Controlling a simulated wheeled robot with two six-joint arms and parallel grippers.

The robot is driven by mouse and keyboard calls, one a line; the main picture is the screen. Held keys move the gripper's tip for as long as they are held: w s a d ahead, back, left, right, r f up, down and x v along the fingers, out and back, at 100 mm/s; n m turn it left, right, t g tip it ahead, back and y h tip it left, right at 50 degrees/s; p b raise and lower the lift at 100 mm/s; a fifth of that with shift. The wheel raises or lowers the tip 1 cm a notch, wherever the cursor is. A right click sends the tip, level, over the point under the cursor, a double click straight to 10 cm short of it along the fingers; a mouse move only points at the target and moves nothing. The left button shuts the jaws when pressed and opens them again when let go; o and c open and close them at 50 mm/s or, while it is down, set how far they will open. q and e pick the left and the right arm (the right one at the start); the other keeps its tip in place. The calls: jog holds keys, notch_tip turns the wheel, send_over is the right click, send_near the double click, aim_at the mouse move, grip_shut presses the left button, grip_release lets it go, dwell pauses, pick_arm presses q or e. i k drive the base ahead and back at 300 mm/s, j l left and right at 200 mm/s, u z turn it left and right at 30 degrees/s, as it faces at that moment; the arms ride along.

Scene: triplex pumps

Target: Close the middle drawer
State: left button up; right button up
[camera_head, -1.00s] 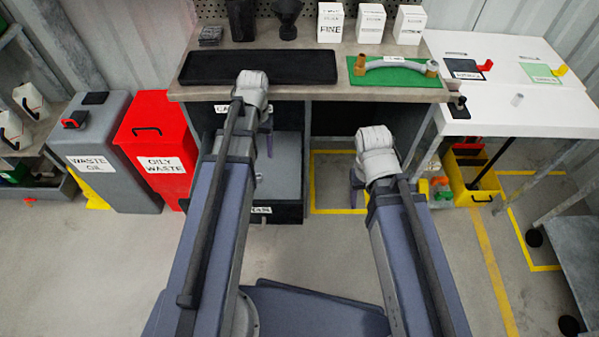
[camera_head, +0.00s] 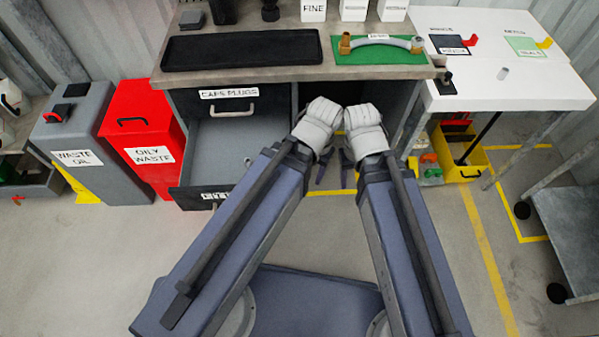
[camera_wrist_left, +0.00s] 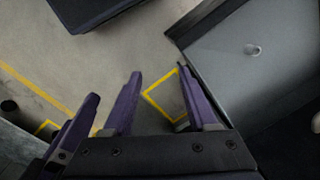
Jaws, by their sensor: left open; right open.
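The middle drawer (camera_head: 190,197) is pulled out of the bench below the closed "CAPS PLUGS" drawer (camera_head: 270,103). Its grey inside shows in the head view, and my left arm hides its right part. In the left wrist view the drawer (camera_wrist_left: 265,85) is at the right, with a small pale round thing inside. My left gripper (camera_head: 322,172) is open and empty, just right of the drawer; its two purple fingers also show in the left wrist view (camera_wrist_left: 161,72). My right gripper (camera_head: 349,166) is open and empty close beside it, in front of the bench's open bay.
The bench top (camera_head: 300,76) holds a black tray (camera_head: 240,47) and a green mat (camera_head: 378,58) with a hose piece. A red bin (camera_head: 142,130) stands close left of the drawer. A white table (camera_head: 510,88) and a yellow bucket (camera_head: 463,160) are at the right.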

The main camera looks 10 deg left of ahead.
aim_at(216, 149)
jog(key=k+l+u, duration=0.1)
jog(key=k+u, duration=0.15)
jog(key=k, duration=0.2)
jog(key=k+u, duration=0.25)
jog(key=k, duration=0.2)
